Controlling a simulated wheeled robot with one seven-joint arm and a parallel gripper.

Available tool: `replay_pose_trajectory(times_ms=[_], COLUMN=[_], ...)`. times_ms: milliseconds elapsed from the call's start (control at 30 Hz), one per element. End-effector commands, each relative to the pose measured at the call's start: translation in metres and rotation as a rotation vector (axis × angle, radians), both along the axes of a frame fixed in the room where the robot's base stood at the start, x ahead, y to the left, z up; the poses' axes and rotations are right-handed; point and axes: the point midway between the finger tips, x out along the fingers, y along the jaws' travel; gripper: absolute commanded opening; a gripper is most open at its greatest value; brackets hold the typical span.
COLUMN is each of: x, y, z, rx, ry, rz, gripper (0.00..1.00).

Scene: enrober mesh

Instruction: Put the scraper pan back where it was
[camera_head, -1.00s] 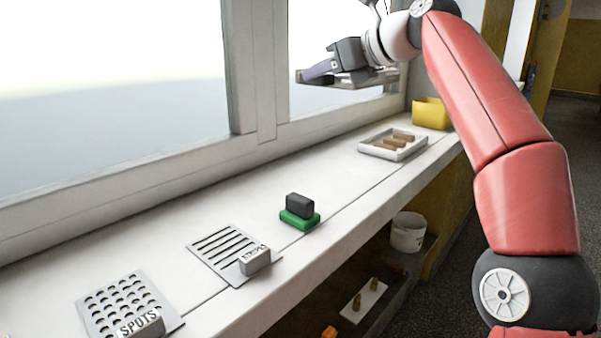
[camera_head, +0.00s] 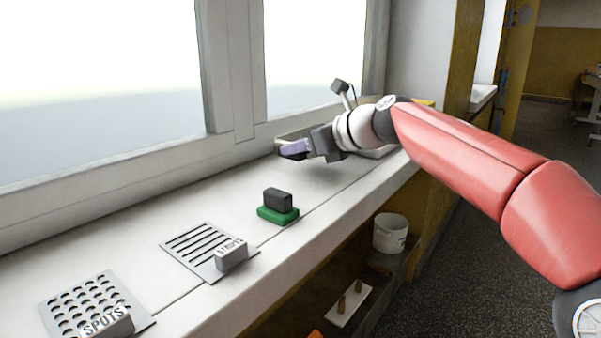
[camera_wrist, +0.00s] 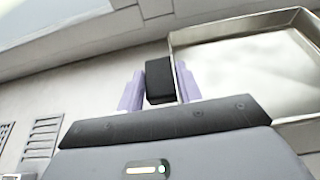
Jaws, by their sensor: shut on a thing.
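The scraper pan is a shallow metal tray with a black handle block. In the wrist view the pan (camera_wrist: 245,65) lies at the right and its handle (camera_wrist: 160,82) sits between my purple fingers. My gripper (camera_head: 292,149) is shut on that handle. I cannot tell whether the pan touches the sill.
A green block with a dark top (camera_head: 278,208), a slotted plate (camera_head: 198,247) and a spots plate (camera_head: 80,305) lie nearer on the sill. The window (camera_head: 100,80) borders its back. A white bucket (camera_head: 390,233) stands below. My arm mostly hides a yellow container.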

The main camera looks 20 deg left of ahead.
Motion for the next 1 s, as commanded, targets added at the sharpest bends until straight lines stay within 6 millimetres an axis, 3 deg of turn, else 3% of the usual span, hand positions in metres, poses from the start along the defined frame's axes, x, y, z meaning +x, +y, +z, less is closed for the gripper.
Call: replay_pose_trajectory(times_ms=[333,700,733,867,1000], x=[0.0,0.0,0.0,0.0,0.0], y=[0.0,0.0,0.0,0.0,0.0], z=[-0.042,-0.045,-0.046,-0.045,-0.045], rx=[0.0,0.0,0.0,0.0,0.0], ry=[0.0,-0.002,0.0,0.0,0.0], rz=[0.0,0.001,0.0,0.001,0.001], gripper=[0.0,0.0,0.38,0.55,0.57])
